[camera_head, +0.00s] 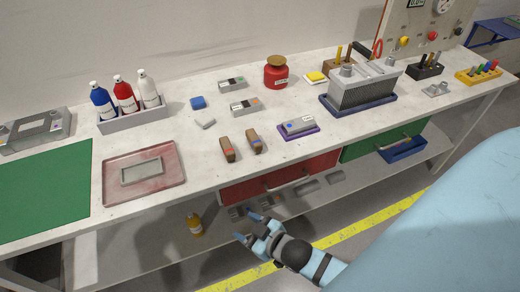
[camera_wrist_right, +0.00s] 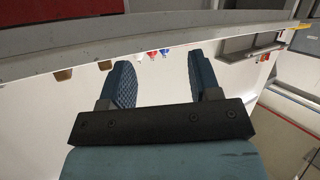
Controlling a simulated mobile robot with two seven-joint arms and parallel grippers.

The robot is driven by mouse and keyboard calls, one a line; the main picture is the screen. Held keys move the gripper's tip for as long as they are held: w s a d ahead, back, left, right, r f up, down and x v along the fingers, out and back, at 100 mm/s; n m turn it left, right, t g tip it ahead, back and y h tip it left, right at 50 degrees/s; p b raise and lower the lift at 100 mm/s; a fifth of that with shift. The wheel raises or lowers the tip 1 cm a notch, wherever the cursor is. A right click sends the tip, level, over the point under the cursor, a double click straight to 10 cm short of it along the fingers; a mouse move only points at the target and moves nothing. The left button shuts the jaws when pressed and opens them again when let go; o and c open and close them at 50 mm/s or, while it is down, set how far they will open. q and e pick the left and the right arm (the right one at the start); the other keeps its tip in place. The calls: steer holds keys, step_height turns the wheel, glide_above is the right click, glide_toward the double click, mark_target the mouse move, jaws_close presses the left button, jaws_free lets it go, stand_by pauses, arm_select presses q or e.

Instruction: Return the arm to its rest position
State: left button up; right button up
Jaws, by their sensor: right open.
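My right gripper (camera_head: 246,226) is in front of the workbench (camera_head: 200,165) in the head view, lower than the bench top and near the lower shelf. Its two blue fingers are apart and nothing shows between them. In the right wrist view the gripper (camera_wrist_right: 163,82) also shows open and empty, with the pale underside of the bench edge across the top. My left gripper does not show in either view.
A red drawer (camera_head: 310,172) and a green drawer (camera_head: 360,148) sit under the bench top. An amber bottle (camera_head: 195,224) stands on the lower shelf (camera_head: 130,252). Brown blocks (camera_head: 227,149) and a purple-based fixture (camera_head: 298,127) lie near the bench's front edge.

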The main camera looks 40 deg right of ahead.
steer(key=s+f+m+g, duration=0.1)
steer(key=s+f+g, duration=0.1)
steer(key=s+f, duration=0.2)
steer(key=shift+s+m+g+h, duration=0.3)
steer(key=shift+s+m, duration=0.1)
steer(key=shift+s, duration=0.3)
step_height(320, 180, up, 10)
steer(key=p, duration=1)
steer(key=shift+d+r, duration=0.15)
steer(key=shift+d, duration=0.05)
